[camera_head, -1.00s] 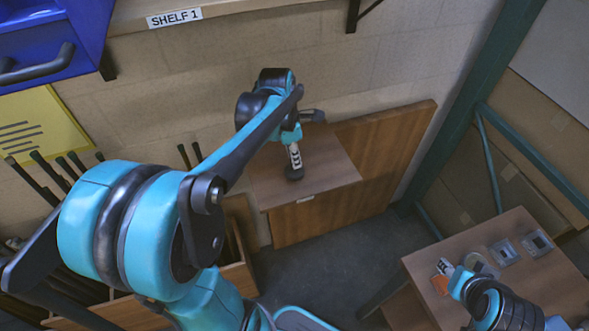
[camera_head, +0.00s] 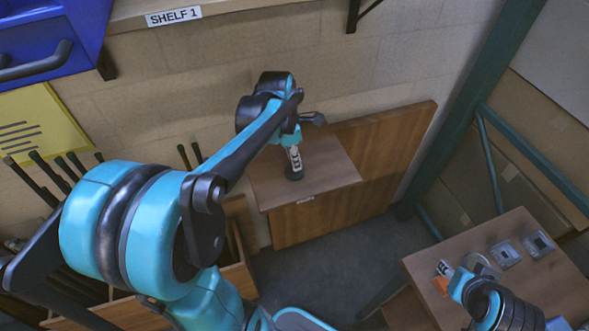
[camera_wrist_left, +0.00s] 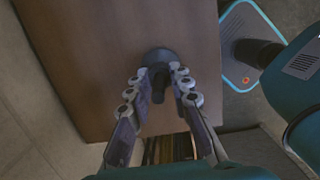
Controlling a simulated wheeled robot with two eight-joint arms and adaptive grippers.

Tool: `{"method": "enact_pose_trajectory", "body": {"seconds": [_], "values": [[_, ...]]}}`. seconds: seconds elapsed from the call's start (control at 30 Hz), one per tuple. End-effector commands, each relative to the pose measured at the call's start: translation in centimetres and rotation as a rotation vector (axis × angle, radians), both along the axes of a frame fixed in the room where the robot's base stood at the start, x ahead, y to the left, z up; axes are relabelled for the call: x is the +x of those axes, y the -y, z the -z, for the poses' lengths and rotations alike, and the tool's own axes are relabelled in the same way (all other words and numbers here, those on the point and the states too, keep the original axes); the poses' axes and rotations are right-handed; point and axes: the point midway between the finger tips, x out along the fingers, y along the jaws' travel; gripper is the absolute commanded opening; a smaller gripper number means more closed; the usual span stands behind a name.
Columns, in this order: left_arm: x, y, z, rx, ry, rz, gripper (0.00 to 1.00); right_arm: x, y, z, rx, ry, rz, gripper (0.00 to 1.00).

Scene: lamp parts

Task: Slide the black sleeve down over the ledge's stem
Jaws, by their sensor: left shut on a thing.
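My left gripper (camera_head: 295,160) reaches down over the small wooden ledge (camera_head: 325,165) at the wall. In the left wrist view my left gripper (camera_wrist_left: 160,100) has a finger on each side of a dark piece, which I take for the black sleeve (camera_wrist_left: 158,76). It is shut on it. A dark round shape (camera_wrist_left: 160,57) lies on the brown surface just beyond the fingertips; a dark end also shows under the gripper in the head view. The ledge's stem cannot be made out. My right gripper (camera_head: 444,268) is over a low table at the right, its jaws too small to judge.
The low table (camera_head: 545,285) carries square metal plates (camera_head: 505,253), a round disc (camera_head: 478,261) and an orange piece (camera_head: 440,286). A wooden bin with several black rods (camera_head: 45,175) stands at the left. Shelf 1 (camera_head: 220,8) and a blue bin (camera_head: 45,40) are above.

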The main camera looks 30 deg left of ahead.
Motion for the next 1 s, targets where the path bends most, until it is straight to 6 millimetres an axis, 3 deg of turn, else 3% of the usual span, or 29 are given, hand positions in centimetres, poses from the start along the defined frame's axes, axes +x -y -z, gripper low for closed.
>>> {"method": "enact_pose_trajectory", "body": {"seconds": [1.0], "values": [[0.0, 0.0, 0.69, 0.0, 0.0, 0.0, 0.05, 0.0, 0.0, 0.26, 0.0, 0.0, 0.0, 0.4]]}}
